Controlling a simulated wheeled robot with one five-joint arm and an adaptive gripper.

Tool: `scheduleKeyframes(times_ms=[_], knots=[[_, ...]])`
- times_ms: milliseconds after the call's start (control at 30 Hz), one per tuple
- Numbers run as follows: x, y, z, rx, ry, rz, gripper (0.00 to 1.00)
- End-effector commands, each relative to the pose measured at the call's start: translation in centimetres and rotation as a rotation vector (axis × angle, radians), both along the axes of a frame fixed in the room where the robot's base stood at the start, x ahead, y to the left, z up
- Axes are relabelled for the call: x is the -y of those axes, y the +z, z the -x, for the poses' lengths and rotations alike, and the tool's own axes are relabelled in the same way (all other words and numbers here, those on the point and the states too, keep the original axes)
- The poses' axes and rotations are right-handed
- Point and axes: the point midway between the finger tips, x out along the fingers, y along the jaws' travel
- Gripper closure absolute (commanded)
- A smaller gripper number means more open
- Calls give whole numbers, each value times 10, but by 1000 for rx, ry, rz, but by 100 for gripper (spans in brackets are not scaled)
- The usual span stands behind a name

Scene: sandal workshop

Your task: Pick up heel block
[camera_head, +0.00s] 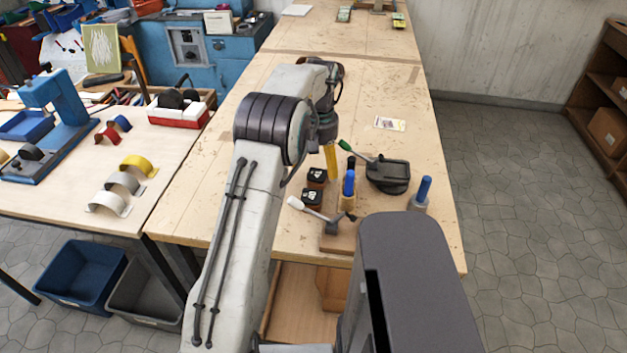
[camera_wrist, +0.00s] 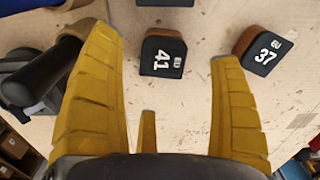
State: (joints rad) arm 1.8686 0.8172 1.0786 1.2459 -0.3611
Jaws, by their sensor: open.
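In the wrist view, a dark heel block marked 41 (camera_wrist: 163,53) lies between and beyond the yellow fingers of my gripper (camera_wrist: 168,45). A second heel block marked 37 (camera_wrist: 262,50) lies to its right, beyond the right fingertip. Part of a third dark block (camera_wrist: 165,2) shows at the top edge. My gripper is open, with nothing between its fingers. In the head view, my gripper (camera_head: 331,162) points down over the wooden workbench (camera_head: 275,110), and two dark blocks (camera_head: 317,175) (camera_head: 311,197) sit just left of and nearer than it.
A black dish-like tool (camera_head: 388,175) and a blue-topped container (camera_head: 422,190) stand right of the blocks. A white-handled tool (camera_head: 312,209) lies in front. In the wrist view, a dark rounded object (camera_wrist: 45,75) is close beside the left finger. The bench's far part is mostly clear.

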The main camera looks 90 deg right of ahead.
Motion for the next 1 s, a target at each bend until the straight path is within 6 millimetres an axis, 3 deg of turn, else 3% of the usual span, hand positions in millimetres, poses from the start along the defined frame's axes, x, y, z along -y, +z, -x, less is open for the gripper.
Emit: scheduleKeyframes(times_ms=[433, 833, 1000], knots=[[-3, -45, -4, 1, 1, -2, 16], [-3, -53, -4, 0, 1, 0, 15], [-3, -52, -4, 0, 1, 0, 30]])
